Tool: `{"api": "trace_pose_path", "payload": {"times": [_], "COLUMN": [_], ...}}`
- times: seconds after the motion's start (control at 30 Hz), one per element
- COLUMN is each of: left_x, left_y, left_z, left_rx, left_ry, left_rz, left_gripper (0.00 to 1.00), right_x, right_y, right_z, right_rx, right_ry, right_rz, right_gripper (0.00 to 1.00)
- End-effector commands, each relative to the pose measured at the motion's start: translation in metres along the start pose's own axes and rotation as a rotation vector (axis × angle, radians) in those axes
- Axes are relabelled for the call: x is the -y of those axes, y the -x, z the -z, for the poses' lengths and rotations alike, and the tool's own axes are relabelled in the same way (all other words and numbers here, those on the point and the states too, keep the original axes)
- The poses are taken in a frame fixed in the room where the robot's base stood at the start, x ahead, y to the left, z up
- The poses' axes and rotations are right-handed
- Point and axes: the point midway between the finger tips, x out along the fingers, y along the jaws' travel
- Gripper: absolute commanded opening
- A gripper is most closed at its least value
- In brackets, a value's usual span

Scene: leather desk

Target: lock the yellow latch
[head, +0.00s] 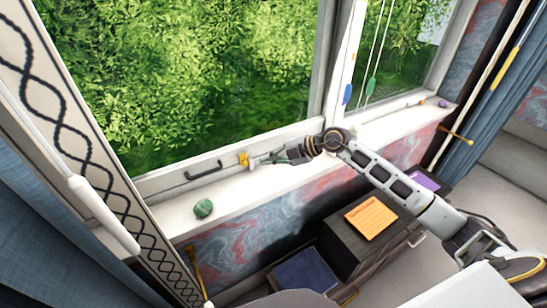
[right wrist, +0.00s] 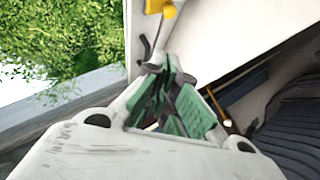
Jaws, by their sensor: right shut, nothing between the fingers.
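The yellow latch (head: 243,159) is mounted low on the white window frame, just right of a black handle. It also shows in the right wrist view (right wrist: 161,8), cut by the top edge. My right gripper (head: 265,160) reaches in from the right in the head view, its tips close beside the latch's right side. In the right wrist view its green-padded fingers (right wrist: 168,72) are together with nothing between them, below the latch and apart from it. Whether the latch is locked cannot be told. My left gripper is not in view.
The black handle (head: 204,171) is on the frame. A green stone (head: 203,208) lies on the white sill (head: 240,190). Below are a dark cabinet with an orange note (head: 370,217) and a dark blue book (head: 303,277). Cords (head: 374,60) hang at the right. The sill between stone and gripper is clear.

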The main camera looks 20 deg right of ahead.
Motion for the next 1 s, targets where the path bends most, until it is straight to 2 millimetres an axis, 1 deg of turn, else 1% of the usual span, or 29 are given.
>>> {"api": "trace_pose_path", "payload": {"times": [0.77, 1.0], "left_x": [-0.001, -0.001], "left_y": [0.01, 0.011], "left_z": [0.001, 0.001], "left_rx": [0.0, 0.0], "left_ry": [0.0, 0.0], "left_rz": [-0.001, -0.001], "left_gripper": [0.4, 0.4], "right_x": [0.0, 0.0], "right_y": [-0.075, -0.089], "right_z": [0.001, -0.015], "right_rx": [-0.002, -0.001], "right_ry": [-0.002, -0.002], "right_rz": [0.0, 0.0], "right_gripper": [0.0, 0.0]}}
